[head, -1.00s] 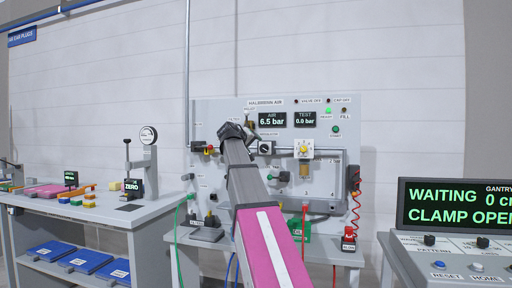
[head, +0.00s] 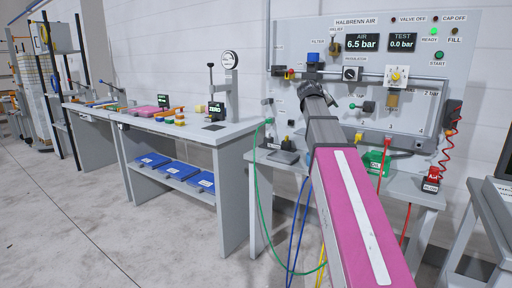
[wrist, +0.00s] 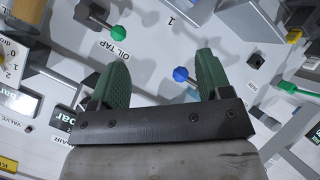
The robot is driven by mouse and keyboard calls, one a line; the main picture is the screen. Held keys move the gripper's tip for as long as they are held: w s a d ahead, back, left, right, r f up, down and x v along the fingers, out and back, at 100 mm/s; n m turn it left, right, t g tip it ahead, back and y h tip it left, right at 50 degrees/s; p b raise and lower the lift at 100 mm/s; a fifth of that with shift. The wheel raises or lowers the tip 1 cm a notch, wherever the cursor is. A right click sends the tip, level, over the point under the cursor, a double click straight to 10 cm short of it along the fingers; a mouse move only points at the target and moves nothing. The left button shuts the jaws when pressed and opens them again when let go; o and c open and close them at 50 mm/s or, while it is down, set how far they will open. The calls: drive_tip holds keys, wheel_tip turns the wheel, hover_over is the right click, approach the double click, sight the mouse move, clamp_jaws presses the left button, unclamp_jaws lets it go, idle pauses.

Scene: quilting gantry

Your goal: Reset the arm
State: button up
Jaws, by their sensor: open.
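My gripper (wrist: 161,82) shows in the wrist view with its two green fingers apart and nothing between them. In the head view my pink and grey arm reaches up toward the air panel (head: 456,50), and the gripper end is at the panel's lower left, its fingers hidden behind the wrist. In the wrist view the panel lies beyond the fingers, with the oil tap's green knob (wrist: 118,32) and a blue knob (wrist: 180,74) near them. I cannot tell whether the fingers touch anything.
A bench (head: 208,135) with a gauge stand (head: 230,75) stands left of the panel, with blue trays (head: 188,176) on its shelf. Green, blue and red hoses hang by the panel table (head: 425,195). A grey console (head: 495,215) is at the right. Floor (head: 70,225) at left is clear.

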drive_tip(key=s+a+f+g+y, duration=0.1)
drive_tip(key=s+a+f+y, duration=0.15)
drive_tip(key=f, duration=0.85)
drive_tip(key=s+a+f+g+y, duration=0.15)
drive_tip(key=s+f, duration=0.25)
drive_tip(key=f, duration=0.6)
drive_tip(key=s+a+f+g+y, duration=0.1)
drive_tip(key=s+a+f, duration=0.15)
drive_tip(key=f, duration=0.85)
drive_tip(key=s+a+f+g+y, duration=0.2)
drive_tip(key=s+a+f, duration=0.1)
drive_tip(key=s+f, duration=0.6)
drive_tip(key=s+a+f+g+y, duration=0.2)
drive_tip(key=s+a+f+g, duration=0.1)
drive_tip(key=s+f, duration=0.7)
wheel_tip(320, 180, down, 2)
drive_tip(key=shift+a+f, duration=0.1)
drive_tip(key=shift+a, duration=0.15)
drive_tip(key=shift+c, duration=0.3)
idle(0.5)
